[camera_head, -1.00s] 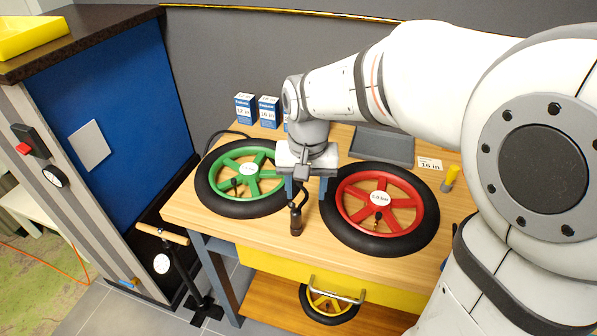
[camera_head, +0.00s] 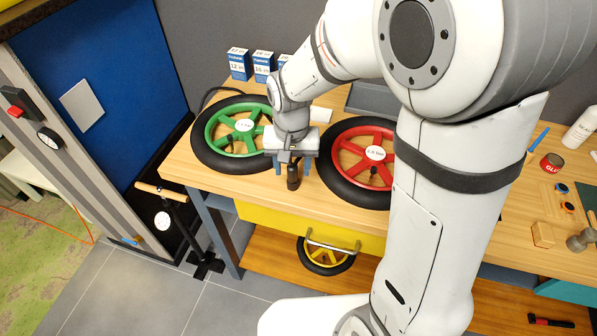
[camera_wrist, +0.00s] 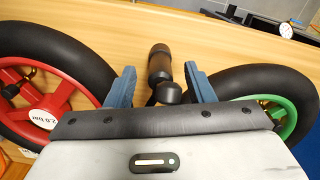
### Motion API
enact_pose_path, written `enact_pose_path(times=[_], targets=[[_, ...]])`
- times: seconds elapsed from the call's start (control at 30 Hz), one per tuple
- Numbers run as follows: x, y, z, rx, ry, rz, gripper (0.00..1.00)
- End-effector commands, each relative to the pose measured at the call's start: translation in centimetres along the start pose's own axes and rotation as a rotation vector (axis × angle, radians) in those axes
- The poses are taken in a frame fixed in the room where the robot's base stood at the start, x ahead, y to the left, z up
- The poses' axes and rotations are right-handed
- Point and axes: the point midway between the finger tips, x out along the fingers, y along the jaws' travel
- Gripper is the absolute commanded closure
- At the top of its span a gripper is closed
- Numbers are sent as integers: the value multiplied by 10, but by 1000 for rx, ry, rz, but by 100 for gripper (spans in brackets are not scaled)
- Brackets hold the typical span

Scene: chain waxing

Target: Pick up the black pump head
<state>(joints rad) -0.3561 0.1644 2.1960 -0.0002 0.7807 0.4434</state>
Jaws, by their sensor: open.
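The black pump head (camera_head: 293,177) stands on the wooden workbench between the green wheel and the red wheel, near the bench's front edge. In the wrist view the pump head (camera_wrist: 160,66) lies between the blue fingers, with a gap on each side. My gripper (camera_head: 291,172) is directly over it, pointing down, with its fingers apart and nothing clasped. In the wrist view my gripper (camera_wrist: 160,88) also shows open. The pump head's upper part is partly hidden by my gripper in the head view.
The green wheel (camera_head: 224,156) lies close on the left and the red wheel (camera_head: 354,190) close on the right. Blue-and-white boxes (camera_head: 240,66) stand at the back. A floor pump (camera_head: 165,192) with a wooden handle stands left of the workbench (camera_head: 200,180).

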Motion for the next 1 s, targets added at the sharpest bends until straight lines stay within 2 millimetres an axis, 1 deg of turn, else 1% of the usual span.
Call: enact_pose_path(times=[0.07,0.6,0.67,0.87,0.97,1.0], targets=[[0,0,0,0,0,0,52],[0,0,0,-1,0,0,96],[0,0,0,-1,0,0,100],[-1,0,0,-1,0,0,100],[-7,-1,0,-1,1,-1,100],[-12,-1,0,-1,3,-2,100]])
